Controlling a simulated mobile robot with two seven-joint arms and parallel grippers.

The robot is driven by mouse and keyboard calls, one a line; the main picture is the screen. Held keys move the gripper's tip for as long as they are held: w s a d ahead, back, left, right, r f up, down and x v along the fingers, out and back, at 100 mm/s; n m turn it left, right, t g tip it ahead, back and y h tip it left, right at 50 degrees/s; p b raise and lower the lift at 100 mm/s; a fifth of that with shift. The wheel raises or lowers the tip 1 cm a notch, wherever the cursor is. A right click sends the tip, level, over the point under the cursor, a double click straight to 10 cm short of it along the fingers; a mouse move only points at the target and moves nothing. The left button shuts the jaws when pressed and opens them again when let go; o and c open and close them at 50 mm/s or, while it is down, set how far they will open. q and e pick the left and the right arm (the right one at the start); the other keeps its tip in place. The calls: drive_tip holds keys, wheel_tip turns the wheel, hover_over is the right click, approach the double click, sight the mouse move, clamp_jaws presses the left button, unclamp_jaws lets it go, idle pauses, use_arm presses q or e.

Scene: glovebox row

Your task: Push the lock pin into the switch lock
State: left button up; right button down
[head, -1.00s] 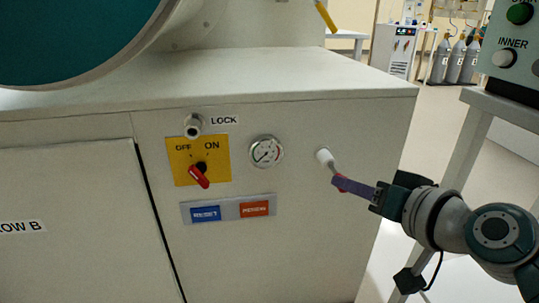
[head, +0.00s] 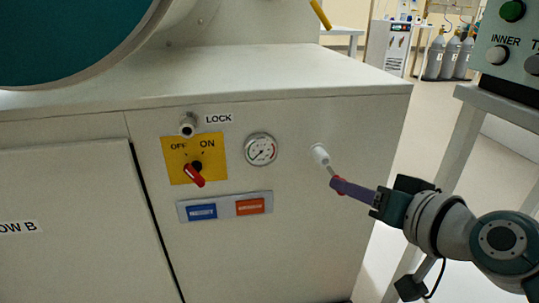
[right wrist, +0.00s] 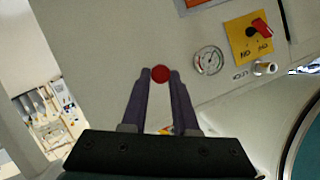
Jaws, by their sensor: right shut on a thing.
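The lock pin (head: 332,172) has a thin grey shaft and a red head (right wrist: 160,73). My right gripper (head: 338,186) is shut on the red head, between the two fingertips in the right wrist view. In the head view the shaft points up-left at a white holder (head: 320,154) on the panel; I cannot tell whether its tip is still inside. The switch lock (head: 187,127) is a pale cylinder with a dark opening, beside the LOCK label, and is left of the gripper. It also shows in the right wrist view (right wrist: 266,68). My left gripper is not in view.
Below the lock is a yellow switch plate (head: 177,156) with a red handle (head: 194,176). A round gauge (head: 261,149) sits between lock and holder. A control-box stand (head: 455,145) is at right.

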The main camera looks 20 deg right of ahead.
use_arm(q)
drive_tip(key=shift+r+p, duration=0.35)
use_arm(e)
drive_tip(key=s, duration=0.2)
drive_tip(key=s+a, duration=0.1)
drive_tip(key=s, duration=0.1)
drive_tip(key=shift+s, duration=0.25)
